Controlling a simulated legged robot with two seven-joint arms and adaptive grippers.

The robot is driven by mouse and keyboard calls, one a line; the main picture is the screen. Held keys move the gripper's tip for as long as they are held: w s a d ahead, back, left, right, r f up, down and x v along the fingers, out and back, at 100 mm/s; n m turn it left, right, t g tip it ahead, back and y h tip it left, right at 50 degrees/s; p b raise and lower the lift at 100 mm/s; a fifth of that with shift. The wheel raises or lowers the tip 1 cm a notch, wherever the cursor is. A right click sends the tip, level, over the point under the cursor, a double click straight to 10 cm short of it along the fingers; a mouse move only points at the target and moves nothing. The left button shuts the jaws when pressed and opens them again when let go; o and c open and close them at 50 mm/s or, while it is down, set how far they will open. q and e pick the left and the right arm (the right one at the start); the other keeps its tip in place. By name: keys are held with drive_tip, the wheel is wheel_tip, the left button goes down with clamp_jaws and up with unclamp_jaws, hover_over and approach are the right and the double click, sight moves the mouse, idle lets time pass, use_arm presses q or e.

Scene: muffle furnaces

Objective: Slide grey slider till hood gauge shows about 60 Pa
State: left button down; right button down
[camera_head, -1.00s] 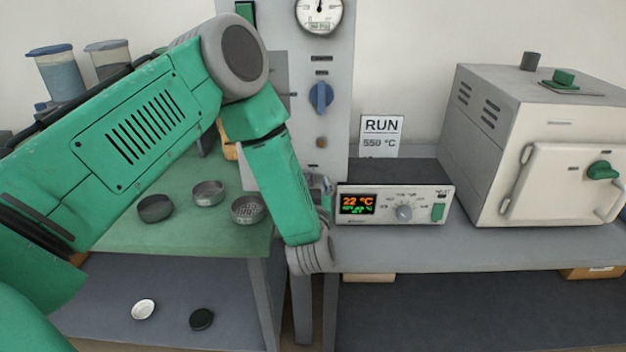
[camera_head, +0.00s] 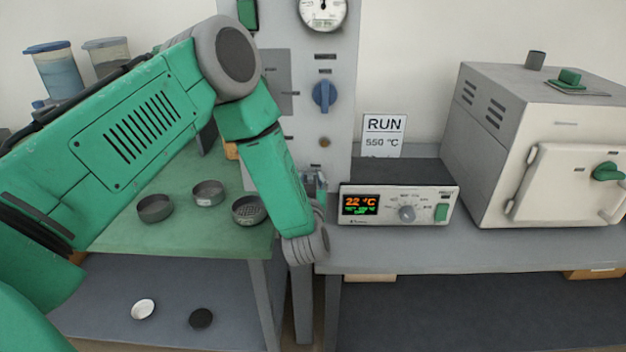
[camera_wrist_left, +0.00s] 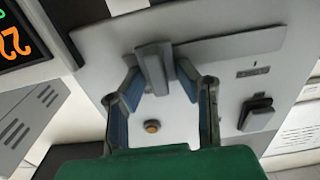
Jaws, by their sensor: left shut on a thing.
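The hood gauge (camera_head: 322,10) is a round white dial at the top of the grey panel (camera_head: 340,150) in the head view, cut by the top edge; I cannot read its needle safely. The grey slider (camera_wrist_left: 153,66) shows as a short grey bar on a pale slotted strip in the left wrist view. My left gripper (camera_wrist_left: 159,76) is shut on it, with a blue-padded finger at each side. In the head view my left gripper (camera_head: 317,184) is small at the panel's lower part, and my arm hides the slider. My right gripper is not in view.
A blue knob (camera_head: 324,96) and a small brown button (camera_head: 324,142) sit above the gripper on the panel. Dishes (camera_head: 155,208) lie on the green mat at left.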

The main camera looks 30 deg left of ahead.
use_arm(q)
drive_tip(key=shift+s+a+r, duration=0.1)
drive_tip(key=shift+s+a, duration=0.2)
drive_tip(key=shift+a, duration=0.25)
drive_tip(key=shift+s+a+r, duration=0.1)
drive_tip(key=shift+s+a, duration=0.2)
drive_tip(key=shift+a, duration=0.2)
drive_tip(key=c, duration=1.6)
unclamp_jaws()
drive_tip(key=shift+d, duration=0.25)
drive_tip(key=shift+o, duration=0.2)
drive_tip(key=shift+s+d, duration=0.25)
drive_tip(key=shift+d, duration=0.25)
drive_tip(key=v, duration=1.1)
drive_tip(key=shift+s+a+f, duration=0.1)
drive_tip(key=shift+a, duration=0.05)
